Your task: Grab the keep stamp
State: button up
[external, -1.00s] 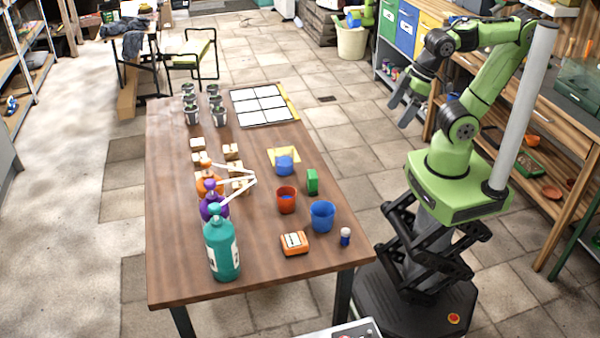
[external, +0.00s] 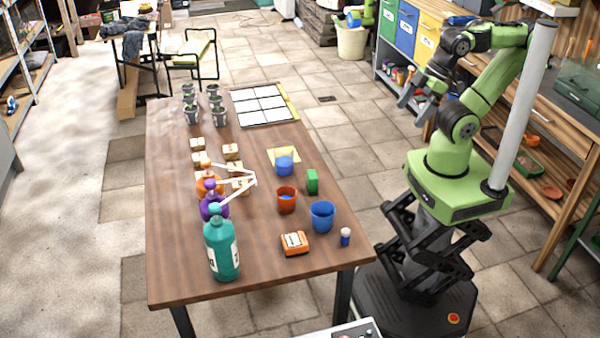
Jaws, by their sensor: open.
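I cannot tell for sure which thing is the keep stamp; no lettering is readable. A small stamp-like piece (external: 345,237) with a white top and blue lower part stands upright near the table's front right corner. An orange block with a white label (external: 294,243) lies to its left. A green block (external: 312,181) stands near the table's right edge. My gripper (external: 413,108) is open and empty, in the air right of the table, well apart from all of these.
The wooden table (external: 180,270) also holds a blue cup (external: 322,216), a red cup (external: 287,200), a blue round thing (external: 284,165) by a yellow sheet, a teal bottle (external: 221,250), small wooden blocks, potted plants and a white grid (external: 262,105). Shelves stand behind my arm.

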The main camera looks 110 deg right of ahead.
jog(key=shift+c, duration=0.3)
jog(key=c, duration=0.4)
